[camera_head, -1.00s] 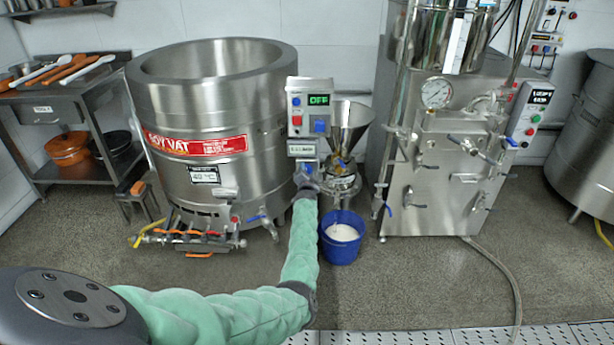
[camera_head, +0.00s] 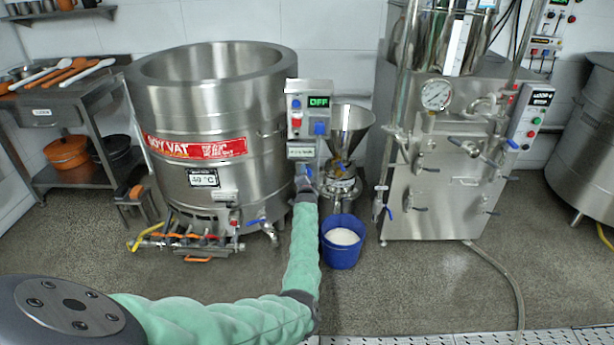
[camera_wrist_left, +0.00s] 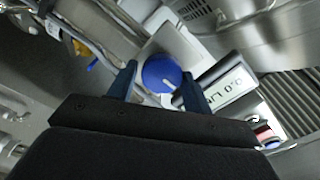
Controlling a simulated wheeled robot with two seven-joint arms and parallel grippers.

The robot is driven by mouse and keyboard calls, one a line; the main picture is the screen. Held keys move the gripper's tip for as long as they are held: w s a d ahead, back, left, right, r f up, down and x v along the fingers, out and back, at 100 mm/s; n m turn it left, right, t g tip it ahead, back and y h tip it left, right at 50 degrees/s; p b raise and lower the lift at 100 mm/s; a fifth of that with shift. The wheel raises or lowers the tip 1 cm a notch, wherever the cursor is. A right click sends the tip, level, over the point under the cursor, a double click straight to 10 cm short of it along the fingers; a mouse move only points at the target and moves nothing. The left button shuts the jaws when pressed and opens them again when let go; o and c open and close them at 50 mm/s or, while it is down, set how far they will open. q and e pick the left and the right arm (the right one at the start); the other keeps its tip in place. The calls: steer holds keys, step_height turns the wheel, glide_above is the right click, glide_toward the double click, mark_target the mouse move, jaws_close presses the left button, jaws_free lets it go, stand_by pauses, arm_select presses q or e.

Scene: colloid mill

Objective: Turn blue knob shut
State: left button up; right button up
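A round blue knob (camera_wrist_left: 162,74) sits on a pale housing beside a small readout in the left wrist view. In the head view the knob (camera_head: 307,171) is small and partly hidden, below the readout (camera_head: 301,152) under the mill's control box. My left gripper (camera_wrist_left: 159,71) is open, with one dark finger on each side of the knob. I cannot tell whether the fingers touch it. In the head view my left gripper (camera_head: 305,183) is at the end of the green-sleeved arm, just below the readout. My right gripper is not in view.
The control box (camera_head: 309,108) shows OFF and carries another blue knob (camera_head: 320,128). The soy vat (camera_head: 215,145) stands close on the left. The steel hopper (camera_head: 350,128) is on the right. A blue bucket (camera_head: 341,257) with white contents stands on the floor below.

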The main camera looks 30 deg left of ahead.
arm_select(q)
steer(key=shift+o, duration=1)
steer(key=v, duration=0.7)
steer(key=shift+s+d, duration=0.25)
steer(key=shift+s, duration=0.05)
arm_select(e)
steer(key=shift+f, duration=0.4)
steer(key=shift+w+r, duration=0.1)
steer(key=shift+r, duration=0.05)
